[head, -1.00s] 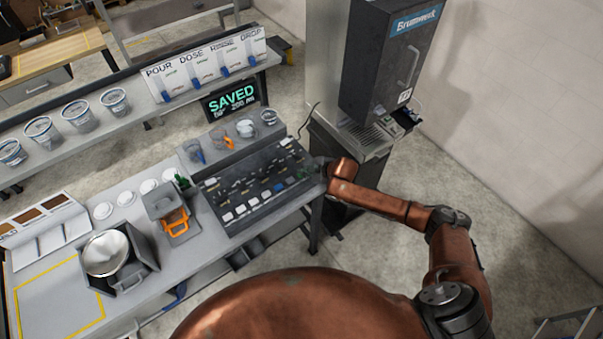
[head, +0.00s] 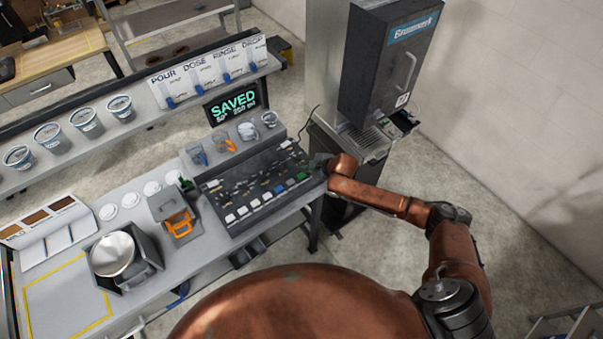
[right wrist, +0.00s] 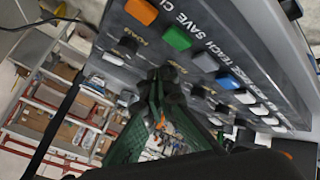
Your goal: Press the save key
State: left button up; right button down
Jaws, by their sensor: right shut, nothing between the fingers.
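The dark key panel (head: 255,185) sits on the counter, with a front row of white, blue and green keys. The green key (head: 303,178) is near its right end. The screen (head: 233,103) reads SAVED. My left gripper is not in view.
A dark dispenser (head: 392,60) stands behind and right of the panel. A metal bowl (head: 113,253) and an orange-handled grey device (head: 172,212) are to the left. Several tubs stand on the shelf (head: 150,120). Small cups stand behind the panel.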

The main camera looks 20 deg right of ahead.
notch_tip(320, 180, up, 3)
jog(key=shift+f+p, duration=0.2)
jog(key=shift+p, duration=0.7)
jog(key=shift+f, duration=0.1)
